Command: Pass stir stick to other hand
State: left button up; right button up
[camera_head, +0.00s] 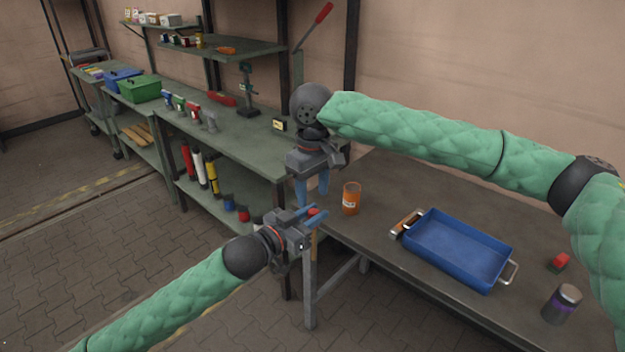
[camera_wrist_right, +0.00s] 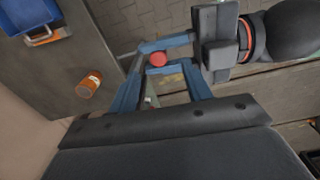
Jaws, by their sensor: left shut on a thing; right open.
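The stir stick (camera_head: 314,240) is a thin wooden stick with a red top end, hanging roughly upright just off the near-left end of the table. My left gripper (camera_head: 316,213) is shut on it near the red end. My right gripper (camera_head: 312,197) points down just above, open and empty. In the right wrist view the stick's red end (camera_wrist_right: 157,60) shows between the left gripper's blue fingers. It appears near the tips of my right gripper (camera_wrist_right: 162,80), one on each side of it; I cannot tell whether they touch it. The stick's lower part is hidden in the wrist view.
A green workbench (camera_head: 250,142) is behind.

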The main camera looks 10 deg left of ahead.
send_near(314, 236)
jog(key=f, duration=0.5)
jog(key=shift+w+a+f, duration=0.15)
jog(key=shift+w+f, duration=0.1)
jog(key=c, duration=1)
pick_arm(q)
jog(key=o, duration=1)
pick_arm(e)
jog(key=shift+c, duration=0.3)
pick_arm(q)
jog(key=shift+o, duration=0.2)
jog(key=shift+s+a, duration=0.1)
